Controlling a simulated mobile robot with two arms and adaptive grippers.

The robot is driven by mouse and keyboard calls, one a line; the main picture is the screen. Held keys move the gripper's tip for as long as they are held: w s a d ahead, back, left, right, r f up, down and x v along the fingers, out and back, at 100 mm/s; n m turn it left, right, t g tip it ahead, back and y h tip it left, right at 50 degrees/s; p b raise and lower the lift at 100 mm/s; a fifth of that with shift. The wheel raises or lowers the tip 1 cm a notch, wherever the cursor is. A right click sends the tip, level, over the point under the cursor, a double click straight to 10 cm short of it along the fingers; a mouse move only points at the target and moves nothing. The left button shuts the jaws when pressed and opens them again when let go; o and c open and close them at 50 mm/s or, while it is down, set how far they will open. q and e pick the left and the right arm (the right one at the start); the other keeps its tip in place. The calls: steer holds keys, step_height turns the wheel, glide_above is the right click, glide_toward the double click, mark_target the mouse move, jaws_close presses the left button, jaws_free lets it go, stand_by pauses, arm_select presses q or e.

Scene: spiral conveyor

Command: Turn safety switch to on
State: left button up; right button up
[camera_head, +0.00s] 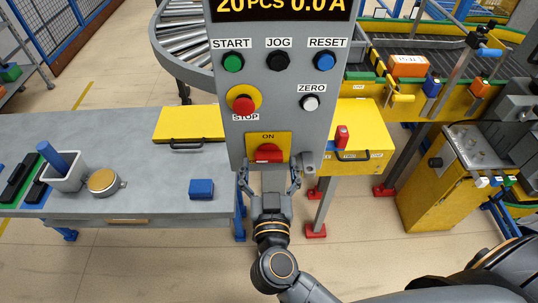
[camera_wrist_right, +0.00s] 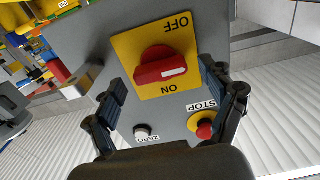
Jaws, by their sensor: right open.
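The safety switch (camera_head: 268,153) is a red knob on a yellow plate, low on the grey control panel. In the right wrist view the red knob (camera_wrist_right: 160,70) lies roughly crosswise between the OFF and ON labels, its white mark toward the right. The picture there is upside down. My right gripper (camera_head: 270,176) is just below the switch in the head view. In the right wrist view its open fingers (camera_wrist_right: 168,97) are spread to either side of the yellow plate, with nothing between them. I see no contact with the knob. My left gripper is not in view.
Above the switch are the red STOP button (camera_head: 243,104), green START button (camera_head: 233,62), black JOG button (camera_head: 279,61), blue RESET button (camera_head: 323,61) and white ZERO button (camera_head: 310,103). A grey lock-like part (camera_head: 308,162) sits right of the switch. A grey table (camera_head: 120,200) stands left.

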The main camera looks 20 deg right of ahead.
steer(key=shift+x, duration=0.9)
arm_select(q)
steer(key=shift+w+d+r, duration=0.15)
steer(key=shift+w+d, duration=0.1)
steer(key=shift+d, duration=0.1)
arm_select(e)
steer(key=shift+c, duration=0.2)
steer(key=c, duration=1.1)
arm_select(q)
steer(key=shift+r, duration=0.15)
